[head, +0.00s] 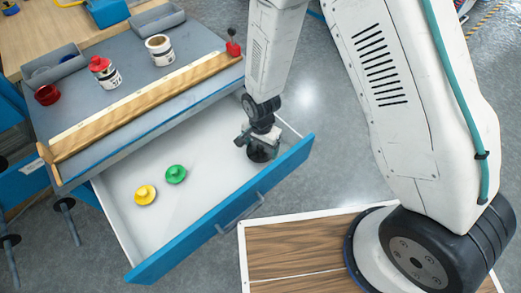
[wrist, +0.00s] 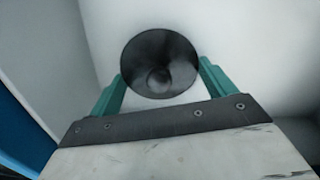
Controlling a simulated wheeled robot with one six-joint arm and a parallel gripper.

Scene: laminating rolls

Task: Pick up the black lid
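The black lid (head: 261,154) is a round, dark disc in the right part of the open drawer (head: 140,195), directly below my gripper (head: 258,138). In the wrist view the lid (wrist: 158,48) faces the camera, with a round knob near its middle. The green fingers of my gripper (wrist: 163,72) stand wide apart, one on each side of the lid. The knob is not pinched between them. Whether the fingertips touch the lid's rim cannot be told.
A green lid (head: 175,174) and a yellow lid (head: 146,194) lie further left in the drawer. The drawer's blue front (head: 225,210) and white walls surround them. Jars (head: 160,50), grey bins and a wooden strip (head: 140,105) are on the worktop above.

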